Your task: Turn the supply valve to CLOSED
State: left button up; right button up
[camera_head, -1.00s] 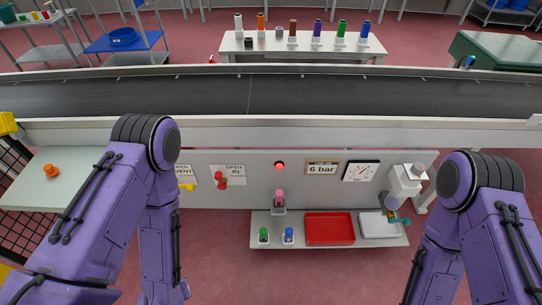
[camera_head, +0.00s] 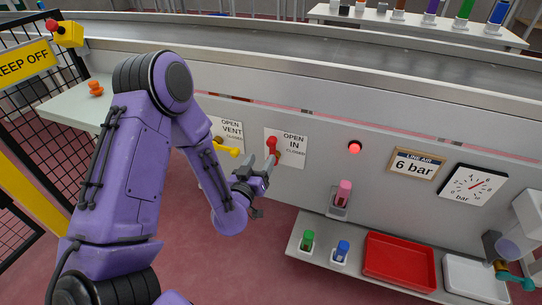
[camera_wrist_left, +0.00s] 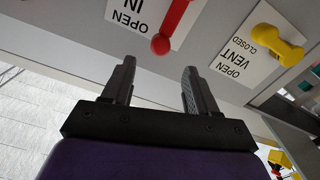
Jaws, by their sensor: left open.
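The supply valve is a red handle (camera_head: 274,149) on the front panel, at a white plate (camera_head: 291,151) reading OPEN, IN and CLOSED. Its round end points up, to the OPEN side. In the left wrist view the handle (camera_wrist_left: 174,24) appears upside down, its ball end just beyond the gap between my fingers. My left gripper (camera_head: 259,168) is open and empty, right below the handle in the head view. In the wrist view the open fingers (camera_wrist_left: 159,66) stand apart, not closed on it. Whether a finger touches it I cannot tell. My right gripper is out of view.
A yellow vent handle (camera_head: 228,148) sits close on the left, also in the wrist view (camera_wrist_left: 279,44). Right are a red lamp (camera_head: 355,148), a gauge (camera_head: 473,185) and a shelf with a red tray (camera_head: 400,262). The conveyor (camera_head: 300,45) runs above.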

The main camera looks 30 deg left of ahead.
aim_at(270, 144)
pick_arm(q)
jog(key=b+x, duration=0.1)
jog(key=x, duration=0.9)
jog(key=shift+a+r, duration=0.1)
jog(key=shift+c, duration=0.3)
